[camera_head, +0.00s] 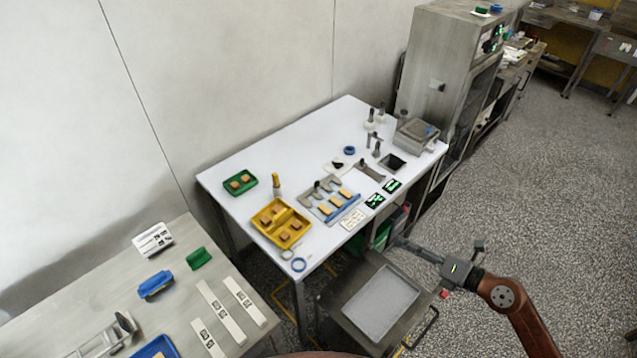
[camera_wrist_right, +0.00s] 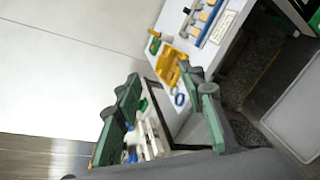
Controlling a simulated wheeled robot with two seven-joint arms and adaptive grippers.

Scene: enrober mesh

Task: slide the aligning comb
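A grey metal comb-like plate with upright knobs (camera_head: 316,187) lies on the white table (camera_head: 240,187). Several tan bars (camera_head: 334,199) lie in a row beside it, and a blue strip (camera_head: 344,208) runs along their front. I cannot tell for sure which part is the aligning comb. In the right wrist view the bars and blue strip show at the top edge, partly cut off. My right gripper (camera_head: 405,245) is right of the table's front edge, away from the comb. Its fingers (camera_wrist_right: 165,90) are spread, with nothing between them. My left gripper is not visible.
A yellow divided tray (camera_head: 282,222) and a green tray (camera_head: 240,183) stand left of the bars. A cart with a pale tray (camera_head: 380,302) stands before the table. A grey bench (camera_head: 105,285) is at lower left, a tall metal cabinet (camera_head: 435,70) behind. Open floor lies right.

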